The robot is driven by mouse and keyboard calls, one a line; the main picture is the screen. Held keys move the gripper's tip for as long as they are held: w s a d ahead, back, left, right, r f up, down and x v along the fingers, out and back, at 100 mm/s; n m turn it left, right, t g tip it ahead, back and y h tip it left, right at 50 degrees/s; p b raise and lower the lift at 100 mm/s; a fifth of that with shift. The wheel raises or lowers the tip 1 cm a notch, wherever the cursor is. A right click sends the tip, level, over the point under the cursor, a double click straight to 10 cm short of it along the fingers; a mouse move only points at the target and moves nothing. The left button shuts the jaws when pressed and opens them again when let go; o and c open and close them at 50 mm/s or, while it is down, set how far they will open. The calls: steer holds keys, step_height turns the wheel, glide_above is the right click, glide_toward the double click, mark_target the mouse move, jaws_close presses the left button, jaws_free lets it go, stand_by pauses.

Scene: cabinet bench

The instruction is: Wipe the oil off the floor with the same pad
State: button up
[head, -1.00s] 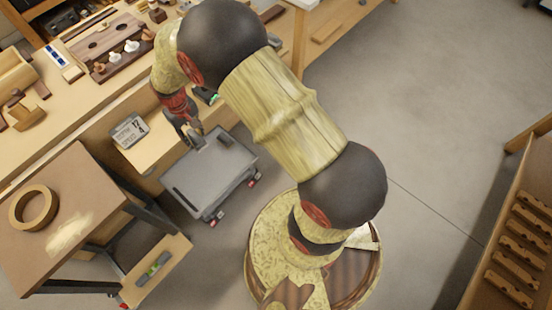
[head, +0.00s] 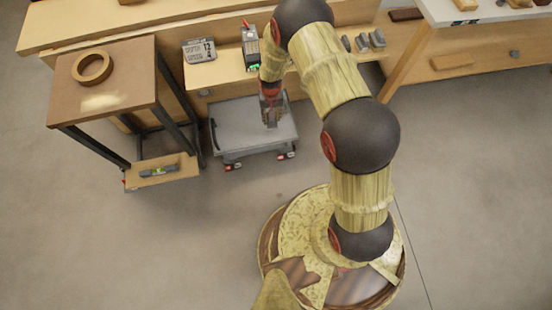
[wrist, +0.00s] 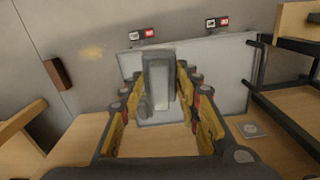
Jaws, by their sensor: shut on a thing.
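My gripper (head: 270,112) is over the back right part of the grey wheeled cart (head: 228,133), pointing down. In the wrist view its yellow-sided fingers (wrist: 162,92) are shut on a grey pad with a raised block-like grip (wrist: 158,70). The pad is over the cart's grey top (wrist: 228,80); I cannot tell whether it touches it. The pad's underside is hidden. A faint yellowish stain, likely the oil (wrist: 91,53), lies on the floor beside the cart in the wrist view.
A brown side table (head: 135,75) with a tape ring (head: 92,67) and a pale smear (head: 103,101) stands left of the cart. The bench (head: 215,78) with a sign (head: 199,50) is behind it. Open floor (head: 190,235) lies in front.

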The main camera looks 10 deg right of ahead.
steer(key=shift+s+a+f+m+b, duration=0.75)
steer(key=shift+s+f, duration=3.05)
steer(key=shift+f, duration=4.05)
steer(key=shift+s+a+f+m+b, duration=0.25)
steer(key=shift+s+a+f+b, duration=0.55)
steer(key=shift+s+f, duration=5.05)
steer(key=shift+s+a+f+m+b, duration=0.5)
steer(key=shift+s+f+b, duration=0.9)
steer(key=shift+f, duration=8.5)
steer(key=shift+s+p, duration=0.35)
steer(key=shift+f, duration=0.9)
steer(key=shift+d+r, duration=0.15)
steer(key=shift+d, duration=1.85)
